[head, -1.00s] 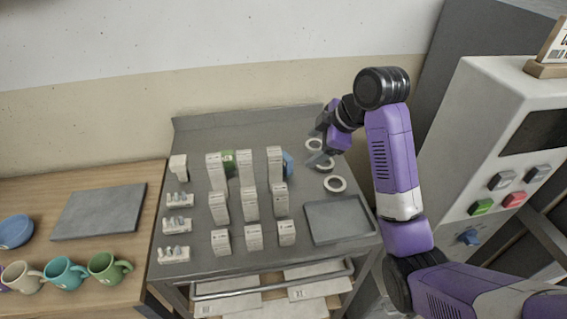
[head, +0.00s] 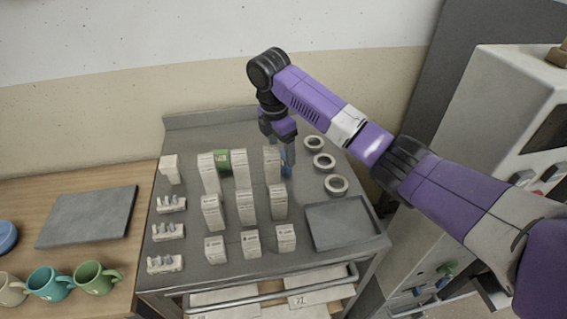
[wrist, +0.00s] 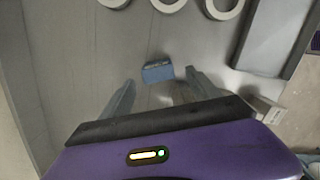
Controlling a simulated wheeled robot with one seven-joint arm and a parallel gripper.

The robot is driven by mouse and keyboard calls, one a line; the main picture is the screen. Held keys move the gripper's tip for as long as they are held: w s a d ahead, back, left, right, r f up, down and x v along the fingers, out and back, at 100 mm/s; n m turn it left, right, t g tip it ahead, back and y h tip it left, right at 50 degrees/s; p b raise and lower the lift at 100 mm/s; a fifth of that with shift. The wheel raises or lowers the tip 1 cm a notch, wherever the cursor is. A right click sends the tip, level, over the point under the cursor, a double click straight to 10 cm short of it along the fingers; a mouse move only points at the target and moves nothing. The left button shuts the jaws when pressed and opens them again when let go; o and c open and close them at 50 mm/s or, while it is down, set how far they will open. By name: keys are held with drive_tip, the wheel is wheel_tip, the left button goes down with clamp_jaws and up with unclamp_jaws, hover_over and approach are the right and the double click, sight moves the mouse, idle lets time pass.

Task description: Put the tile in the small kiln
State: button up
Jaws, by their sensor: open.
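A small blue block (head: 286,171), which may be the tile, stands on the grey cart top behind the right column of white boxes and is partly hidden in the head view. In the wrist view the blue block (wrist: 157,72) lies just beyond and between the fingertips. My gripper (head: 287,155) is open and points down over it; its two fingers also show in the wrist view (wrist: 160,80), with nothing between them. A pale cabinet (head: 490,130) with buttons stands at the right; I cannot tell whether it is the small kiln.
Several white boxes (head: 247,207) stand in rows left of and in front of the gripper. A green object (head: 222,161) is behind them. Rings (head: 336,186) and a grey tray (head: 343,224) lie to the right. Mugs (head: 96,278) stand on the wooden table.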

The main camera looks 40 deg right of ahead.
sight(283, 155)
drive_tip(key=shift+d+f+p, duration=0.25)
drive_tip(key=shift+f+p, duration=0.1)
drive_tip(key=shift+f, duration=0.85)
drive_tip(key=shift+d+f+p, duration=0.25)
drive_tip(key=shift+f+p, duration=0.05)
drive_tip(key=shift+f, duration=0.85)
clamp_jaws()
drive_tip(key=shift+r, duration=0.1)
